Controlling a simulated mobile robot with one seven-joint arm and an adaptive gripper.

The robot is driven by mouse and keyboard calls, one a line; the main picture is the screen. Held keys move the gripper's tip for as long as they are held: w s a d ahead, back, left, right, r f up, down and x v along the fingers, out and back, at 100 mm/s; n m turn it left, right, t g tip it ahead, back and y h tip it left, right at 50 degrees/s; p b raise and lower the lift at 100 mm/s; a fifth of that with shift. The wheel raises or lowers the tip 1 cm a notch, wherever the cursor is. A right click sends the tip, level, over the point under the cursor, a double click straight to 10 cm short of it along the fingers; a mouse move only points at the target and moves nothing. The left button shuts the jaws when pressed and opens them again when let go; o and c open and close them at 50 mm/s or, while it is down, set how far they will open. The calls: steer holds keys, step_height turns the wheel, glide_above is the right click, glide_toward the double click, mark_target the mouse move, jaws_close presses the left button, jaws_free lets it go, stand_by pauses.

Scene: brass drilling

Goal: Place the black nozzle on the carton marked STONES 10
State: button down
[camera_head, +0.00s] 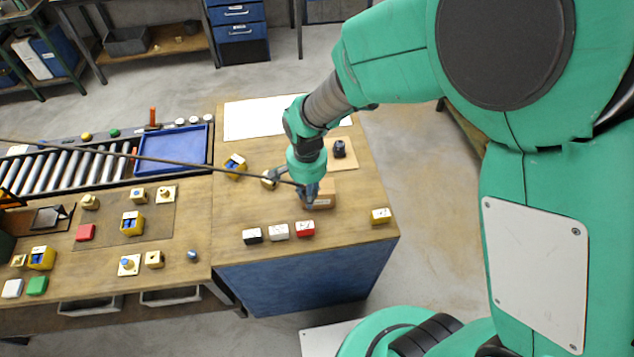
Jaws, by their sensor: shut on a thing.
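My gripper (308,193) points down at the brown carton (329,189) on the right-hand table and is shut on a small dark thing, apparently the black nozzle. The jaws hide most of it. A thin dark hose or rod (200,164) runs from the left picture edge to the gripper. The gripper overlaps the carton's left part in the picture; whether the held thing touches the carton I cannot tell. The carton's front carries a small pale label, too small to read.
A black fitting (340,149) stands on a wooden board (345,163) behind the carton. Black, white and red blocks (278,231) lie in front of it. A blue tray (181,149) and roller conveyor (65,167) are left.

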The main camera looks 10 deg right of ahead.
steer(key=s+d+r+p, duration=0.1)
steer(key=s+d+p, duration=0.1)
steer(key=s+d, duration=0.4)
steer(key=shift+s+d+r+p, duration=0.3)
steer(key=shift+s+d, duration=0.1)
steer(key=shift+s, duration=0.2)
steer(key=shift+w, duration=0.1)
steer(key=w+a, duration=0.1)
steer(key=w, duration=0.4)
steer(key=w+f, duration=0.1)
steer(key=w, duration=0.4)
steer(key=w+a, duration=0.1)
steer(key=w, duration=0.3)
steer(key=shift+w+a+f, duration=0.25)
steer(key=shift+w+a, duration=0.05)
steer(key=shift+w, duration=0.1)
steer(key=shift+w, duration=0.4)
steer(key=shift+f, duration=1.8)
steer(key=shift+f, duration=0.1)
